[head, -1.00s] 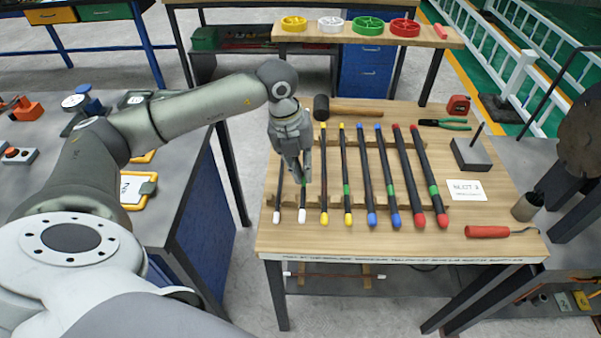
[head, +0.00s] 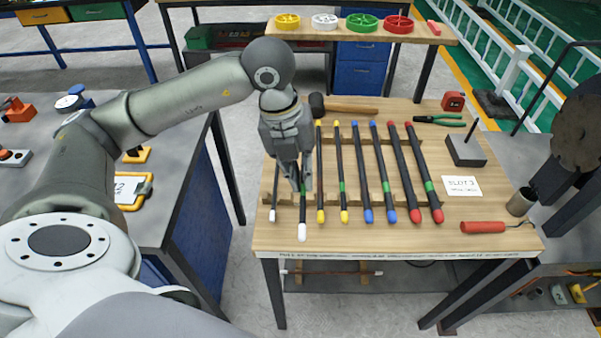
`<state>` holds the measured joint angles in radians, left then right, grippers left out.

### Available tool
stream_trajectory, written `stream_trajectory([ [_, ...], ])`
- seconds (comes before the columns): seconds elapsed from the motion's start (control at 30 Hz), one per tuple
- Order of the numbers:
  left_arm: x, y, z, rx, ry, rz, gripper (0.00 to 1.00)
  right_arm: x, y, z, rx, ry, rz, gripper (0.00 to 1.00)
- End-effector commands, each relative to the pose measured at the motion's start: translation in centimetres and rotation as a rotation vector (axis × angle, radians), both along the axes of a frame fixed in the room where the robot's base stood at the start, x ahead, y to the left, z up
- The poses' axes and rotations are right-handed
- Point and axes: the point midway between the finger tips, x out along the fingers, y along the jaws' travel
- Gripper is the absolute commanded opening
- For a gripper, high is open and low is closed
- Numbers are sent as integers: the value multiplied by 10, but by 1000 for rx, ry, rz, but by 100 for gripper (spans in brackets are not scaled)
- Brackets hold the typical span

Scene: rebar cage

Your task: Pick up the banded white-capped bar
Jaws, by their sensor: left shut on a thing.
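The banded white-capped bar (head: 302,212) is a dark rod with a white cap at its near end and a green band partly hidden at my fingertips. My left gripper (head: 301,184) points down and is shut on it around the band. The bar looks raised off the rack, its cap lower in the picture than the neighbouring caps. Its far part is hidden behind the gripper. A plain white-capped bar (head: 274,199) lies just to its left. My right gripper is not in view.
To the right, yellow-, blue- and red-capped bars (head: 367,190) lie across wooden rack strips. A mallet (head: 350,106) lies behind. A dark block (head: 465,150), a slot card (head: 461,186) and a red-handled tool (head: 484,227) are on the right. The table's front strip is clear.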

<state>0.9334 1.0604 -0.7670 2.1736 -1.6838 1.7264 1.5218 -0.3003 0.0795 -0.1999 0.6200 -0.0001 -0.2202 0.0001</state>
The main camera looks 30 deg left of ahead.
Motion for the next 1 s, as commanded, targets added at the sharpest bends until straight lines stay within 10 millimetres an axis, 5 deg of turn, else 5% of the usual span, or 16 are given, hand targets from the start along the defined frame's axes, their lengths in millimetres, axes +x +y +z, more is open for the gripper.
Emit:
stream_trajectory([
  [0.57,1,0,61,0,-2,-1,0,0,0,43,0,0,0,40],
  [1.0,1,0,63,0,-2,0,0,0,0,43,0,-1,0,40],
])
